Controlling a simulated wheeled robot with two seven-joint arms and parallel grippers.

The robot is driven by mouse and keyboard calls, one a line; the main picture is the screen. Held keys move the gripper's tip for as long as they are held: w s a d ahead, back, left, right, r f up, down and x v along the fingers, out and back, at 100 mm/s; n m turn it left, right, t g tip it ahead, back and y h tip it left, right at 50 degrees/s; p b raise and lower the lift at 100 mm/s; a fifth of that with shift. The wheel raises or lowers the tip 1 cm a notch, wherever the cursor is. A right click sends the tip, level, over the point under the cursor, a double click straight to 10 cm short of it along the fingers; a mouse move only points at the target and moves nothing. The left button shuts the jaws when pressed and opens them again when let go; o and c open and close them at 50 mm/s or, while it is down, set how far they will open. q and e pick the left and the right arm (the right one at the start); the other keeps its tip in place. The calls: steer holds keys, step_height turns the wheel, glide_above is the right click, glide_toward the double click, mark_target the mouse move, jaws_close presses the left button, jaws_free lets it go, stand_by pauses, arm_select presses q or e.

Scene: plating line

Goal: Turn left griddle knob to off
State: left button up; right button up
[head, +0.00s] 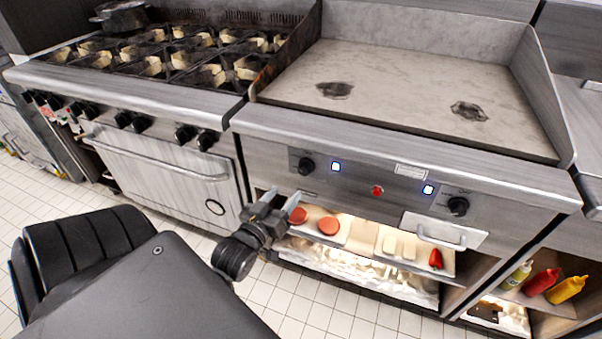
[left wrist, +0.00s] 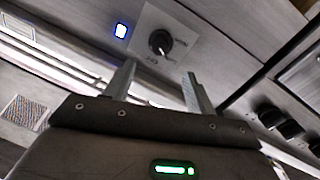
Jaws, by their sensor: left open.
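The left griddle knob (head: 306,165) is a black round knob on the steel front panel of the griddle (head: 400,85). A lit blue-white indicator (head: 336,166) is just to its right. In the left wrist view the knob (left wrist: 160,42) lies ahead, between and beyond the two fingertips, with the lit indicator (left wrist: 121,30) to its left. My left gripper (head: 281,200) is open and empty, below and a little left of the knob, apart from it. It also shows in the left wrist view (left wrist: 158,75). My right gripper is not in view.
The right griddle knob (head: 458,206), a red button (head: 377,191) and a second lit indicator (head: 428,189) share the panel. Below are a drawer handle (head: 440,238) and a shelf with red patties (head: 328,225). The burner range (head: 160,95) with its own knobs adjoins at left.

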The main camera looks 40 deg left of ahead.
mark_target(302, 171)
arm_select(q)
steer(key=x, duration=1)
steer(key=shift+w, duration=0.15)
steer(key=c, duration=0.8)
steer(key=shift+c, duration=0.2)
